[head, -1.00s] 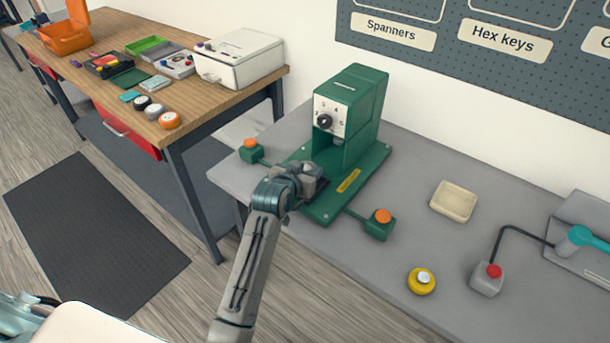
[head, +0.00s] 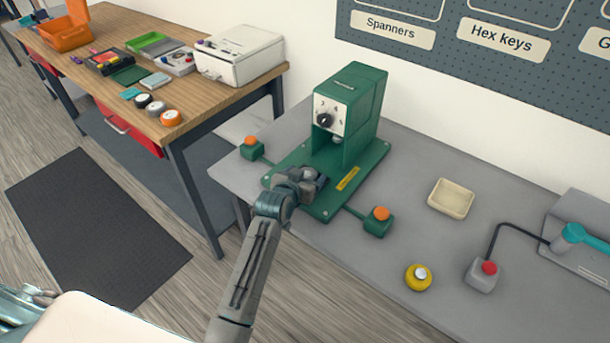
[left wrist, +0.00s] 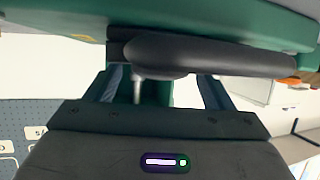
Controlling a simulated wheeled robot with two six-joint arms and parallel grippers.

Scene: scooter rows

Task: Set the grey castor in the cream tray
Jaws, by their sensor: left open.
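The cream tray (head: 452,198) lies empty on the grey bench, right of the green press (head: 352,108). My left gripper (head: 312,180) is open at the front of the press base. A light grey rounded part (head: 309,174) shows at its fingers and may belong to the grey castor, which is mostly hidden there. In the left wrist view, a dark grey rounded piece (left wrist: 215,54) lies across my open fingers (left wrist: 160,88), against the green base. I cannot tell whether the fingers touch it. My right gripper is not clearly in view.
Green boxes with orange buttons (head: 378,221) (head: 251,148) flank the press. A yellow round piece with a silver top (head: 418,277) and a grey box with a red button (head: 485,274) stand near the tray. The bench between press and tray is mostly clear.

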